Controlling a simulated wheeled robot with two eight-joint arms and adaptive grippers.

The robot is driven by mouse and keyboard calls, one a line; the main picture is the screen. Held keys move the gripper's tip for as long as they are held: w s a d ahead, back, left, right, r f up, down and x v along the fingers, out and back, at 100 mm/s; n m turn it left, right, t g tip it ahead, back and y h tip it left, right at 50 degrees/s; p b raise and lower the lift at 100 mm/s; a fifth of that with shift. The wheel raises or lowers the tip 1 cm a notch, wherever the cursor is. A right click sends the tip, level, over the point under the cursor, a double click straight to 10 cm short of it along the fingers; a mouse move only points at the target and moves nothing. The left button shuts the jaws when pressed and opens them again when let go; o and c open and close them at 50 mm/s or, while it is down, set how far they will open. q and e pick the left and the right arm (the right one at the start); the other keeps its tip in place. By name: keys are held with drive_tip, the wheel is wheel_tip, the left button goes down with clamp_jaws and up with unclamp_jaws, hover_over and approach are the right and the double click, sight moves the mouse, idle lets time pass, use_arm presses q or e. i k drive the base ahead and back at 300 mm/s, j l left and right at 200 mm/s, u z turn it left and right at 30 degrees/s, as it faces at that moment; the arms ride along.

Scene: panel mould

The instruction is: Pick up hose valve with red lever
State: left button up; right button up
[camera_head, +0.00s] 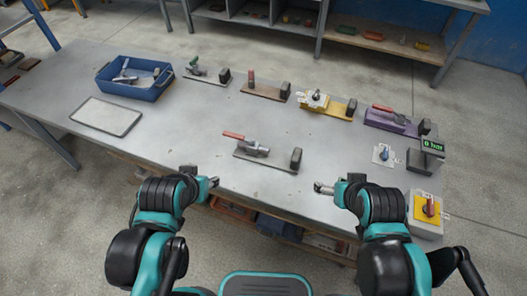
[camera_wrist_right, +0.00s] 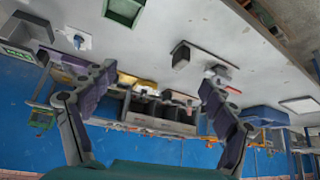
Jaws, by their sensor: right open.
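A metal valve with a red lever (camera_head: 234,135) lies on a dark base plate (camera_head: 262,162) in the middle of the table, with a black block at the plate's right end. It seems to show in the right wrist view (camera_wrist_right: 219,71), upside down and beyond the fingers. Another fitting with an upright red lever (camera_head: 251,78) stands on a brown plate behind it. My left gripper (camera_head: 214,182) is at the table's front edge, left of the valve; its jaw state is unclear. My right gripper (camera_head: 321,188) is open and empty near the front edge, right of the valve, also seen between its fingers (camera_wrist_right: 158,77).
A blue bin (camera_head: 150,90) with metal parts and a grey tray (camera_head: 106,116) are at left. A yellow switch box (camera_head: 425,213) stands at right. The table front is clear.

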sight(288, 162)
drive_tip(key=i+j, duration=0.15)
drive_tip(key=j, duration=0.2)
drive_tip(key=i+j, duration=0.1)
drive_tip(key=j, duration=0.25)
drive_tip(key=i+j, duration=0.15)
drive_tip(key=j, duration=0.25)
drive_tip(key=z, duration=0.45)
drive_tip(key=j+z, duration=0.15)
drive_tip(key=z, duration=0.25)
drive_tip(key=j+z, duration=0.1)
drive_tip(key=z, duration=0.35)
drive_tip(key=j+z, duration=0.1)
drive_tip(key=z, duration=0.35)
